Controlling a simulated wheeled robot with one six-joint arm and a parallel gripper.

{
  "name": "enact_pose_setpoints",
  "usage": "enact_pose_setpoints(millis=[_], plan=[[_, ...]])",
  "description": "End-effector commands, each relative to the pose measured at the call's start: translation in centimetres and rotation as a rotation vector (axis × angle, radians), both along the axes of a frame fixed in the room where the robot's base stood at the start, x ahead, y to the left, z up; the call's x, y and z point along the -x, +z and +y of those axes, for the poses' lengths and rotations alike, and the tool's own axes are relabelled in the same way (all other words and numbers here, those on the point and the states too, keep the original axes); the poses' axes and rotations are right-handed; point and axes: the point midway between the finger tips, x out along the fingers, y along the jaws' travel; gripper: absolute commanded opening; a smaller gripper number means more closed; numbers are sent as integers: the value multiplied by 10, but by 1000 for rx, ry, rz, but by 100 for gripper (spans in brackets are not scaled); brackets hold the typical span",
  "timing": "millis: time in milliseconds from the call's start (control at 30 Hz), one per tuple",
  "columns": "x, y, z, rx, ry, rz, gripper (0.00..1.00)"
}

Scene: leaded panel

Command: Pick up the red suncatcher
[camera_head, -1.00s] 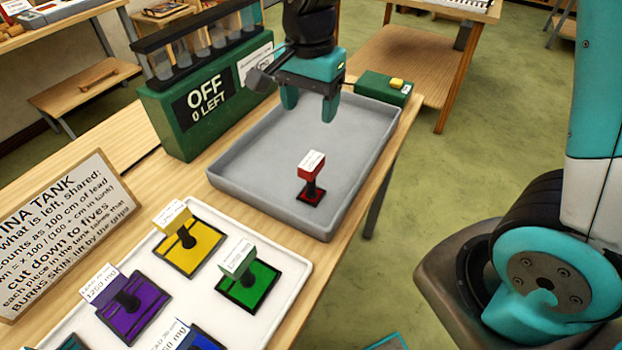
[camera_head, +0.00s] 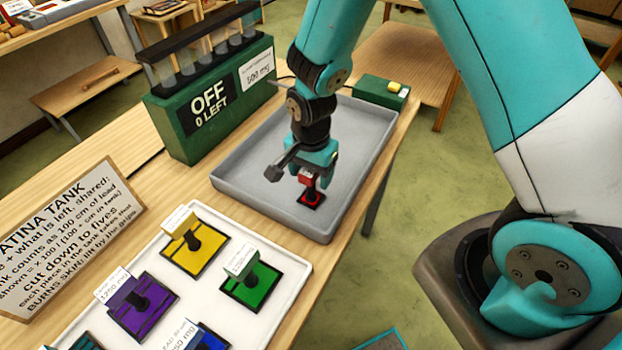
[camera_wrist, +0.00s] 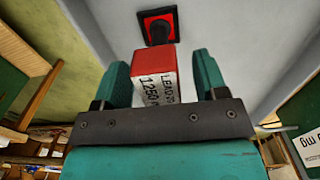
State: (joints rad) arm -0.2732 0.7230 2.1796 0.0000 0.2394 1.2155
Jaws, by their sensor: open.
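The red suncatcher (camera_head: 312,198) stands in the grey tank tray (camera_head: 245,203), toward its front right. It has a dark-edged red base, a dark stem and a red-topped grip block with a white label. My gripper (camera_head: 314,179) is right at the block in the head view. In the wrist view the red suncatcher's block (camera_wrist: 153,70) lies between the two teal fingers of my gripper (camera_wrist: 160,82). The fingers stand apart, with a gap on each side of the block. The base shows beyond the block, on the tray floor.
A white tray (camera_head: 262,318) in front holds yellow (camera_head: 195,250), green (camera_head: 250,288), purple (camera_head: 142,305) and blue suncatchers.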

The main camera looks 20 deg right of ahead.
Motion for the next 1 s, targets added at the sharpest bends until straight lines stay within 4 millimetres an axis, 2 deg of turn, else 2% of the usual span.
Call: enact_pose_setpoints(millis=[133,367,467,633,1000], plan=[[0,-13,0,1,0,1,66],[0,-15,0,-1,0,-1,66],[0,-15,0,-1,0,-1,48],[0,-15,0,0,0,0,10],[-1,-10,0,-1,0,-3,10]])
